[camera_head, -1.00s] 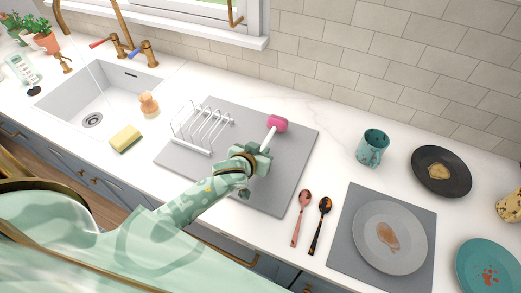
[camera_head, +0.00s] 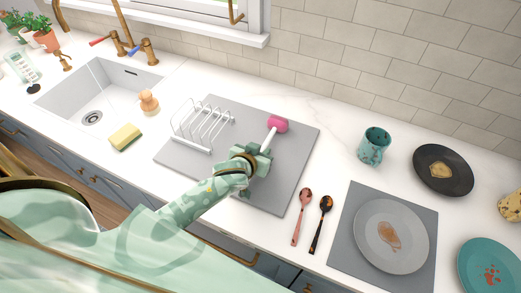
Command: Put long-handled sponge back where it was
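The long-handled sponge (camera_head: 277,124) has a pink head and a white handle. It is over the right part of the grey mat (camera_head: 300,150), its head toward the wall. My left gripper (camera_head: 262,152) is at the near end of the handle and appears shut on it; the fingers are partly hidden by the wrist. I cannot tell whether the sponge touches the mat. My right gripper is not in view.
A white rack (camera_head: 203,128) stands on the mat, left of the gripper. A yellow sponge (camera_head: 125,137) and a wooden brush (camera_head: 149,102) are by the sink (camera_head: 95,92). Spoons (camera_head: 303,215), a teal mug (camera_head: 374,146) and plates (camera_head: 391,236) are to the right.

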